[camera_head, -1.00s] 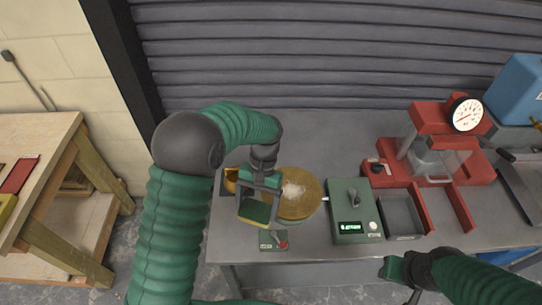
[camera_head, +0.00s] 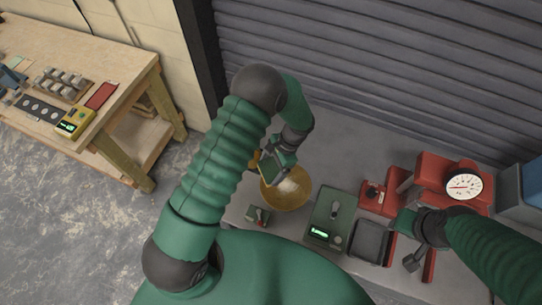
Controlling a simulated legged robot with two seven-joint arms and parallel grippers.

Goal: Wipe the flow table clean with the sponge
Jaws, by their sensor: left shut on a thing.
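The flow table is a round brass disc (camera_head: 287,198) on the grey bench, with a whitish residue (camera_head: 289,185) near its middle. My left gripper (camera_head: 270,168) is above the disc's upper left edge, shut on the sponge (camera_head: 267,174).
A green control box (camera_head: 331,214) with a lit display and a dark grey tray (camera_head: 370,241) stand right of the disc. A red press with a dial (camera_head: 463,187) stands further right. A wooden table (camera_head: 128,75) stands at left.

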